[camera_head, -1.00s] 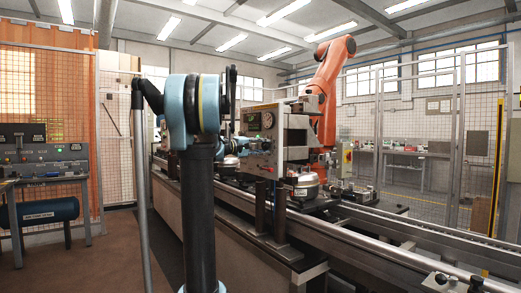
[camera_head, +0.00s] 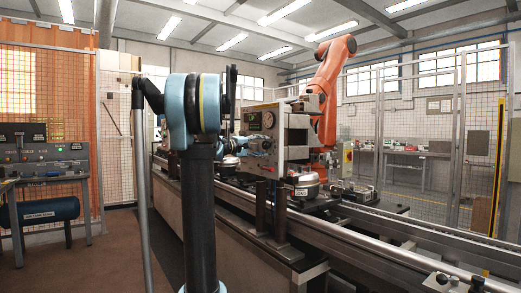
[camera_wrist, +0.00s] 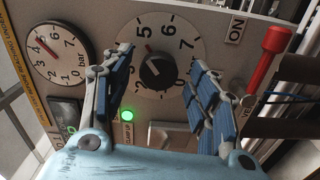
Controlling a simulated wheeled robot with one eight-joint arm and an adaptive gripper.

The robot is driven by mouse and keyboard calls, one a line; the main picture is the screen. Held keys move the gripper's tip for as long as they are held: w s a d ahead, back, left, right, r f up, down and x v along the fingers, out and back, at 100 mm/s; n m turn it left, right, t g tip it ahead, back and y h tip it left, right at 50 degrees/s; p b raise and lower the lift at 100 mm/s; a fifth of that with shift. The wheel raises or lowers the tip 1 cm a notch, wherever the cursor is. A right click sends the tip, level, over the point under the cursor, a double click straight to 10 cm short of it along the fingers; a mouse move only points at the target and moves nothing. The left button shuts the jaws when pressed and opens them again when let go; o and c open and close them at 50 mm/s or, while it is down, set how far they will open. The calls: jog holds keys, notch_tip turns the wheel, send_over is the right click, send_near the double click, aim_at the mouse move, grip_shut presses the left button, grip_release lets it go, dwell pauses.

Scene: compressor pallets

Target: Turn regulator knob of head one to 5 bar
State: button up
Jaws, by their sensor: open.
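The black regulator knob (camera_wrist: 157,71) sits at the centre of a round white dial (camera_wrist: 181,83) on the grey panel in the wrist view. The dial's numbers 5, 6 and 7 show above the knob. My gripper (camera_wrist: 160,62) is open, with one blue-padded finger on each side of the knob. I cannot tell whether the fingers touch it. A round pressure gauge (camera_wrist: 57,57) marked bar is left of the dial; its red needle points up-left, near 4.
A green lamp (camera_wrist: 128,115) glows below the dial. A red-handled lever (camera_wrist: 269,52) stands right of the dial, near my right finger. In the head view, a conveyor (camera_head: 345,243) runs past the panel and an orange robot arm (camera_head: 327,90) stands behind it.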

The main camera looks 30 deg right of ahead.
jog(key=a, duration=1.1)
jog(key=shift+s+a, duration=0.2)
jog(key=shift+s, duration=0.15)
jog(key=a+n, duration=0.2)
jog(key=a, duration=0.3)
jog(key=d, duration=1.7)
jog(key=shift+w, duration=0.3)
jog(key=shift+a, duration=0.1)
jog(key=c, duration=1.1)
